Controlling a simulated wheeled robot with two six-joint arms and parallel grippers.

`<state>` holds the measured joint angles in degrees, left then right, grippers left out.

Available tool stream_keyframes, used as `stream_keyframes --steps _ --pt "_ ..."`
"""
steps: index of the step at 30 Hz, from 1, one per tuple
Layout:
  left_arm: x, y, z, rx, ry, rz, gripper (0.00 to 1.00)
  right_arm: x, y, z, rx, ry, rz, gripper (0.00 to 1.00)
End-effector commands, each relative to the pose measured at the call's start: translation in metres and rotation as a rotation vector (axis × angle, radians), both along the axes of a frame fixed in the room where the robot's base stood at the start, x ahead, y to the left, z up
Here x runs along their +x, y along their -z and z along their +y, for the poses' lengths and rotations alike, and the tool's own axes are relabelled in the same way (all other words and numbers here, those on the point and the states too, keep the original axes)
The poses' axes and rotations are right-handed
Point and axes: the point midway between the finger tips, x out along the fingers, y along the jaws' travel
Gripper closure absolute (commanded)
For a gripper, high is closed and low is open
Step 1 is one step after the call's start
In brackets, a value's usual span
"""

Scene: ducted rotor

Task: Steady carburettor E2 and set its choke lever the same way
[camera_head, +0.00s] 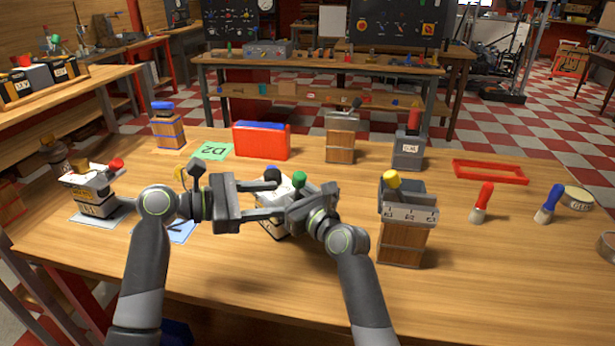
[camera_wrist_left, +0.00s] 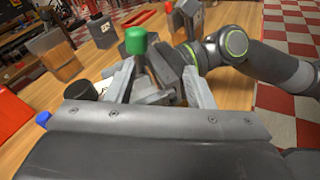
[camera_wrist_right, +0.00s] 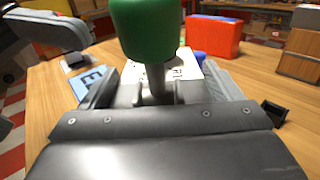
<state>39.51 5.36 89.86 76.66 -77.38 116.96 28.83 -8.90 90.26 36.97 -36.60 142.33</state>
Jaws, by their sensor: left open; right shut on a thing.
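White carburettor E2 (camera_head: 268,219) stands mid-table, mostly hidden by my grippers. A lever with a green knob (camera_head: 299,180) rises above my right gripper's fingers. The green knob is also large in the right wrist view (camera_wrist_right: 146,28) and shows in the left wrist view (camera_wrist_left: 136,41). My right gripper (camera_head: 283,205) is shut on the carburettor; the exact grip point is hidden. My left gripper (camera_head: 277,197) is open, with its fingers reaching right to the carburettor, close to the right gripper. Carburettor E1 (camera_head: 92,192) stands at the left on a pale mat, its red-knobbed lever (camera_head: 116,163) tilted right.
A blue mat (camera_head: 182,232) lies behind my left arm. A yellow-knobbed wooden unit (camera_head: 403,240) stands right of my right gripper. A green D2 mat (camera_head: 211,151) and a red box (camera_head: 262,142) lie behind. The front right table is clear.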

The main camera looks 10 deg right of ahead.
Motion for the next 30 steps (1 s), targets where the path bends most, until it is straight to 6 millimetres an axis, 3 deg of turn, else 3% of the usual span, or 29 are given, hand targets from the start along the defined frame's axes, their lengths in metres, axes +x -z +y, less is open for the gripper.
stream_keyframes --steps 12,30 --pt "0.035 0.001 0.001 0.006 0.286 0.083 0.52 0.000 0.000 0.000 -0.001 0.001 0.000 0.46" --pt "0.063 -0.024 0.026 -0.156 0.445 0.105 0.52 0.000 0.000 0.000 -0.001 0.001 0.000 0.46"
